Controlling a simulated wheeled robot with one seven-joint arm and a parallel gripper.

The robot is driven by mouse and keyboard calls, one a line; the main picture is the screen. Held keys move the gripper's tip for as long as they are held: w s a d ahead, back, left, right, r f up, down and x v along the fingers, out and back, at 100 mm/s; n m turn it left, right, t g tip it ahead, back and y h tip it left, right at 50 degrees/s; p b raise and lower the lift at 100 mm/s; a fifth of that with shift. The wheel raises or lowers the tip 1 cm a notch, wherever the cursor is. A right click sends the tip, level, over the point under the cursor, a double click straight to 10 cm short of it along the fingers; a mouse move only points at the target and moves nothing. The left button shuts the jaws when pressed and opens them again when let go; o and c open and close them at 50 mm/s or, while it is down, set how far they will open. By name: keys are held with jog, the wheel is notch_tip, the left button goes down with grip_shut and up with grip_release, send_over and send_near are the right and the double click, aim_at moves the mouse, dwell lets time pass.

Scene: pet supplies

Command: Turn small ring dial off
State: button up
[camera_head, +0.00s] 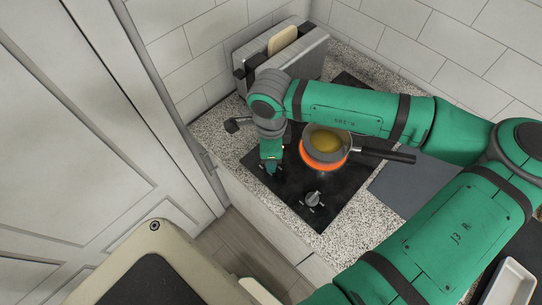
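A black cooktop (292,204) is set in the speckled counter. A grey dial (314,199) with small marks around it stands near its front edge. My gripper (271,168) points down over the left part of the cooktop. Its fingers are small and dark against the black surface, so I cannot tell whether they are open or shut, or whether they touch a dial there. A ring (323,167) glows orange under a pan (309,142). I cannot tell which dial belongs to it.
The pan holds something yellow, and its dark handle (385,155) sticks out to the right under my arm. A grey toaster (305,62) with a bread slice (283,39) stands behind. A white door (90,130) is at the left. A white tray (512,284) is at lower right.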

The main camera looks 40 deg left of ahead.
jog(key=shift+a, duration=0.1)
dwell(0.3)
jog(key=o, duration=1.1)
jog(key=shift+c, duration=0.2)
jog(key=shift+r, duration=0.1)
notch_tip(320, 180, up, 11)
jog(key=shift+f, duration=0.2)
